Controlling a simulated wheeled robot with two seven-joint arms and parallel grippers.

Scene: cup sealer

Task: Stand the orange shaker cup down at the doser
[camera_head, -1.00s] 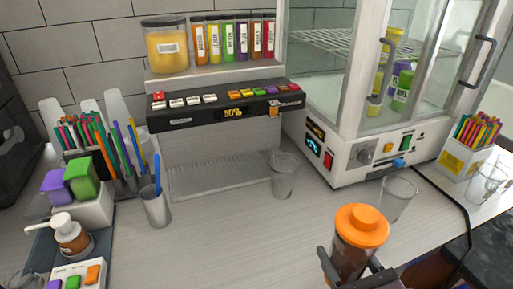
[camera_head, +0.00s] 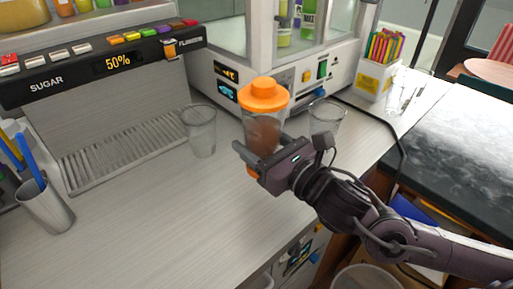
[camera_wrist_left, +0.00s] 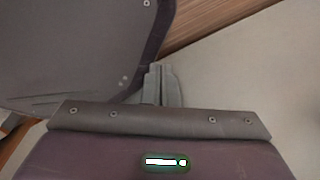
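The orange shaker cup (camera_head: 264,122) has an orange lid and a clear body with brown contents. It is upright in the head view, to the right of the doser (camera_head: 110,60). My right gripper (camera_head: 253,157), whose arm comes in from the right, is shut on its body. I cannot tell if its base touches the counter. The doser has a 50% display, coloured buttons and a ribbed drip tray (camera_head: 125,150). My left gripper (camera_wrist_left: 162,85) shows only in the left wrist view, with its fingers together and nothing between them.
A clear empty cup (camera_head: 199,130) stands between the doser's tray and the shaker cup. Another clear cup (camera_head: 326,120) stands behind my right gripper. A metal cup with straws (camera_head: 45,208) is at the left. The counter (camera_head: 150,235) in front of the tray is clear.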

